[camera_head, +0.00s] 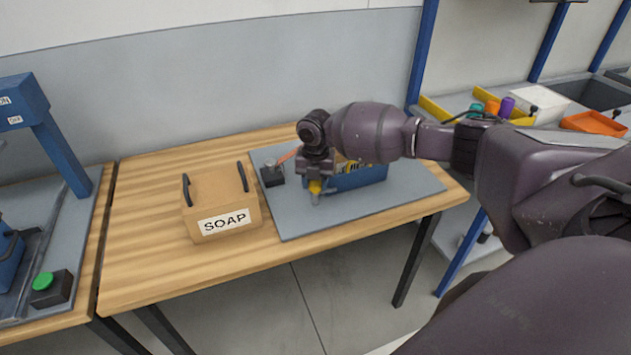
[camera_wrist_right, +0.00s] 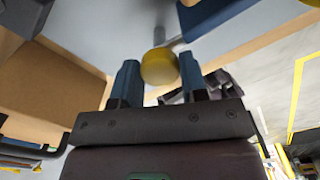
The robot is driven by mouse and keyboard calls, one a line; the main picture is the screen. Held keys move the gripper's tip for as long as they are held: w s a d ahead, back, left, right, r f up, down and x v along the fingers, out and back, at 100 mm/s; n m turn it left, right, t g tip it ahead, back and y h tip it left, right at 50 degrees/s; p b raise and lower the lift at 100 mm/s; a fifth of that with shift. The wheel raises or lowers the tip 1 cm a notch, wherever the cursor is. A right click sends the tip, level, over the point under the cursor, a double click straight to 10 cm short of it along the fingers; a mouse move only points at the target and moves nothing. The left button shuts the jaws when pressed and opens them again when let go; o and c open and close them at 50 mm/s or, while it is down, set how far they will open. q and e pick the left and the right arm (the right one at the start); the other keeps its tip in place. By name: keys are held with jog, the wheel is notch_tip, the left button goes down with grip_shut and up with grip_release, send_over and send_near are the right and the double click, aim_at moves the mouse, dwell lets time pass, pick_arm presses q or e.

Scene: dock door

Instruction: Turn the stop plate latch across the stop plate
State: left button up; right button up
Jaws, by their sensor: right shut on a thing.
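My right gripper (camera_head: 315,178) is over the grey board (camera_head: 290,218) on the wooden table, pointing down. It is shut on a yellow knob (camera_head: 316,187) in front of a blue block (camera_head: 362,178). In the right wrist view the yellow knob (camera_wrist_right: 160,66) sits between my two blue fingertips, with a short grey rod behind it. A yellow-and-black striped part (camera_head: 352,167) shows at the blue block, mostly behind my wrist. I cannot tell how the latch lies against the stop plate. My left gripper is not in view.
A SOAP box (camera_head: 222,205) with black handles stands left of the board. A small black block (camera_head: 272,176) with an orange-red bar is at the board's left. The board's front is clear. A blue-framed station with a green button (camera_head: 43,281) is far left; bins (camera_head: 594,122) are far right.

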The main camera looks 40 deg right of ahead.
aim_at(315, 183)
jog(key=o, duration=0.9)
jog(key=shift+r, duration=0.1)
notch_tip(315, 183, up, 11)
jog(key=shift+f+p, duration=0.2)
jog(key=shift+p, duration=0.2)
